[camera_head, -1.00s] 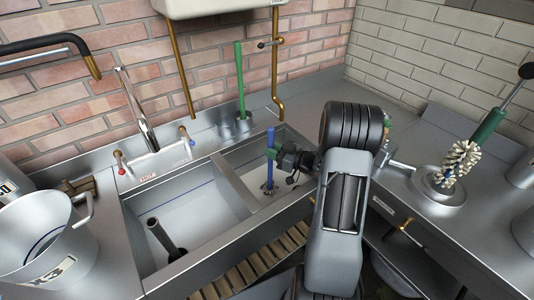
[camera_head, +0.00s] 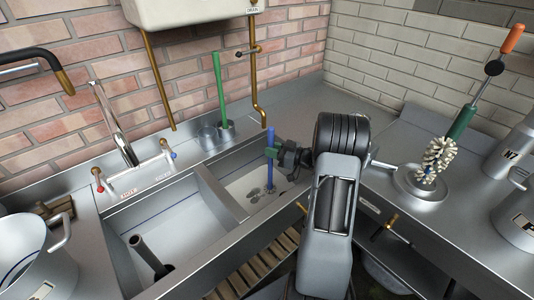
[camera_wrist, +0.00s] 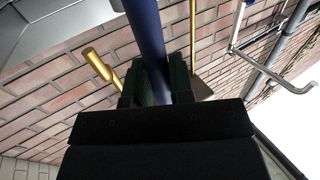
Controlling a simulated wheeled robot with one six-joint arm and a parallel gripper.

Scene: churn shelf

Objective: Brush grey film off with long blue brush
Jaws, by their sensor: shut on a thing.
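My gripper (camera_head: 272,154) is shut on the long blue brush (camera_head: 270,142), which stands upright in the right sink basin. Its lower end is down at the basin floor. The wrist view shows the blue handle (camera_wrist: 146,35) between the dark green finger pads (camera_wrist: 153,84); the brush's head is out of that view. The right basin (camera_head: 240,182) has a pale floor with grey, dark patches (camera_head: 254,194) just left of the brush's foot. I cannot tell for sure which of these patches are the grey film. My arm hides the basin's right part.
A divider (camera_head: 212,190) separates the left basin, which holds a dark standpipe (camera_head: 150,256). A green-handled tool (camera_head: 220,90) stands behind the basins, near a brass pipe (camera_head: 254,70). A bristle brush (camera_head: 438,160) stands on a round dish at right. A bucket (camera_head: 25,255) stands at left.

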